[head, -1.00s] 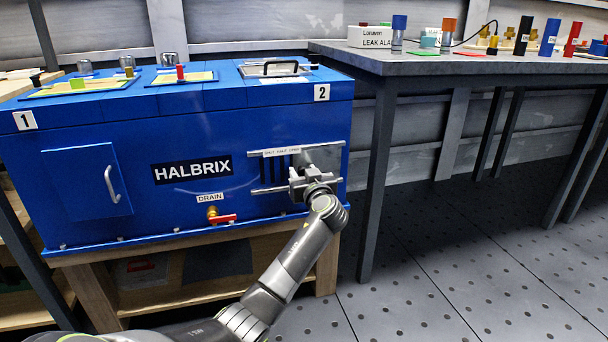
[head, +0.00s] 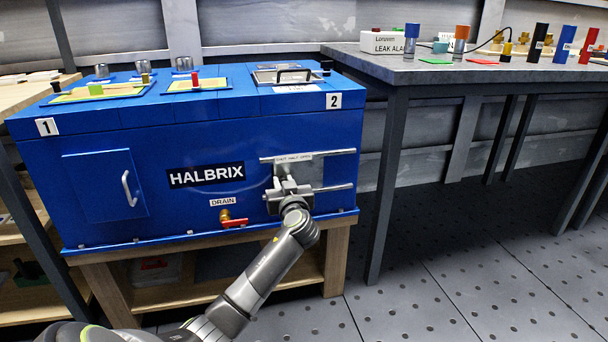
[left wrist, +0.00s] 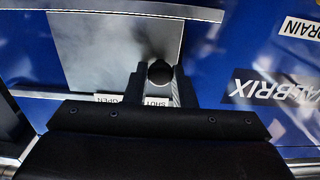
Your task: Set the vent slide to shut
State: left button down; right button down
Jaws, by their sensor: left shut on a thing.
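The vent slide (head: 309,173) is a grey metal plate between two horizontal rails on the front of the blue HALBRIX housing. My left gripper (head: 287,192) is shut on the slide's dark knob; in the left wrist view the fingers (left wrist: 160,82) stand on both sides of the knob (left wrist: 160,71). The plate (left wrist: 110,50) also shows there, partly hidden by the gripper. My right gripper is out of view.
A red-handled drain valve (head: 234,222) is left of my gripper, low on the blue housing (head: 215,140). A door with a handle (head: 129,188) is further left. A grey table (head: 430,75) with several coloured cylinders stands right. The floor in front is clear.

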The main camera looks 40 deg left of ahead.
pick_arm(q)
jog(key=shift+s+a, duration=0.6)
jog(key=shift+s, duration=0.1)
jog(key=shift+f, duration=0.1)
jog(key=c, duration=1.7)
grip_release()
jog(key=o, duration=0.5)
jog(key=shift+s+a, duration=0.15)
jog(key=shift+c, duration=0.2)
